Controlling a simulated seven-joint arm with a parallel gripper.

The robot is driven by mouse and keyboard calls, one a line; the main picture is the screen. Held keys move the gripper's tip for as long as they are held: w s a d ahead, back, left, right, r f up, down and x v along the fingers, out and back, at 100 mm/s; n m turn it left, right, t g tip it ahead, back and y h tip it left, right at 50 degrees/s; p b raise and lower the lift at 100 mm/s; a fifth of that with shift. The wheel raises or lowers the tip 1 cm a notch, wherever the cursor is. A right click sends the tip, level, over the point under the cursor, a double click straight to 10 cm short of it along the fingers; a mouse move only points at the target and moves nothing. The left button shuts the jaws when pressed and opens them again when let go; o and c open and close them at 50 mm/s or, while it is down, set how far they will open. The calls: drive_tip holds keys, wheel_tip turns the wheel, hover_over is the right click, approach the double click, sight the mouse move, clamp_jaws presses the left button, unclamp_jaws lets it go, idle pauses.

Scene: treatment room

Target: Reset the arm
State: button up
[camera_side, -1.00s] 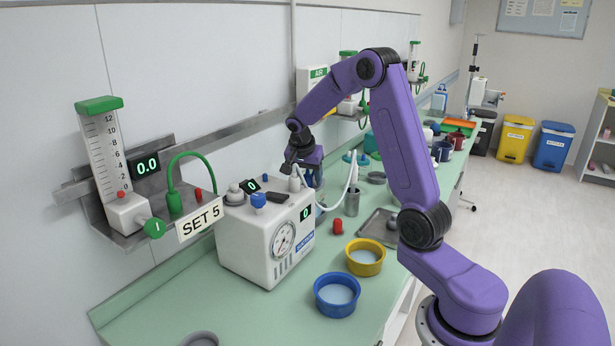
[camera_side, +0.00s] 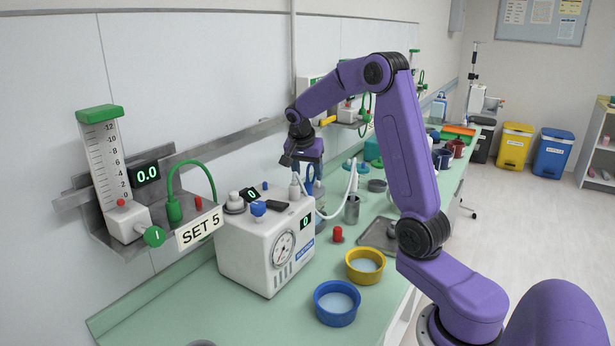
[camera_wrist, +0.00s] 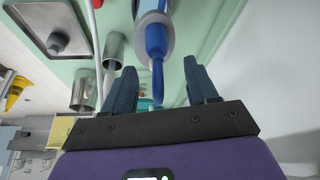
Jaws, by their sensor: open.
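My gripper (camera_side: 290,160) is at the end of the purple arm, above the back of the white suction unit (camera_side: 262,250) in the side view. In the wrist view my gripper (camera_wrist: 162,82) has its two dark fingers spread wide apart. A blue hose end (camera_wrist: 156,45) shows between and beyond the fingers; I cannot tell how far it is from them. Nothing is seen gripped.
A blue bowl (camera_side: 337,305) and a yellow bowl (camera_side: 365,267) stand at the counter's front. A red-capped item (camera_side: 338,234), a metal cup (camera_side: 352,209) and a metal tray (camera_side: 377,234) are near the unit. The wall rail (camera_side: 225,140) runs behind my arm.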

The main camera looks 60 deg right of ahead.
drive_tip(key=shift+r, duration=1.35)
